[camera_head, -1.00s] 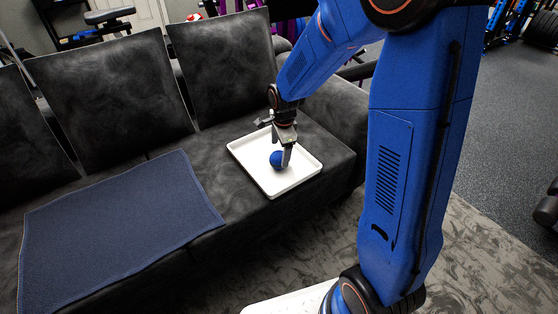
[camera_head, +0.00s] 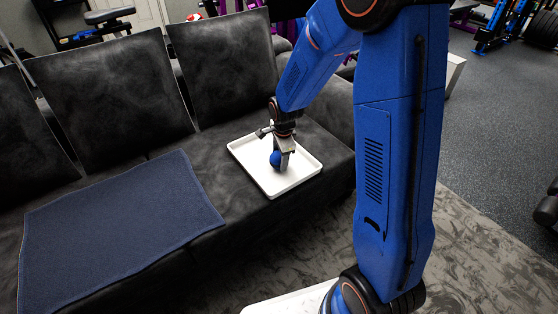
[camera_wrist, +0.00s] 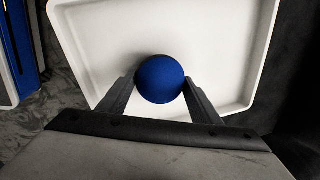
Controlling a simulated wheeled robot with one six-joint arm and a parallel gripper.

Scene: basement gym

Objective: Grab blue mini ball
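The blue mini ball (camera_head: 275,158) rests in the white tray (camera_head: 247,151) on the sofa seat. The wrist view shows the ball (camera_wrist: 160,79) in the middle, between the fingertips of my gripper (camera_wrist: 160,84). The two fingers stand apart, one on each side, very close to the ball; I cannot tell whether they touch it. In the head view my gripper (camera_head: 282,158) reaches down into the tray, and a finger covers the right part of the ball. The ball does not look lifted.
The dark sofa's backrests (camera_head: 222,65) rise behind the tray. A navy mat (camera_head: 115,230) lies on the seat to the left. A white surface (camera_head: 290,301) shows at the bottom edge. Gym gear stands at the back.

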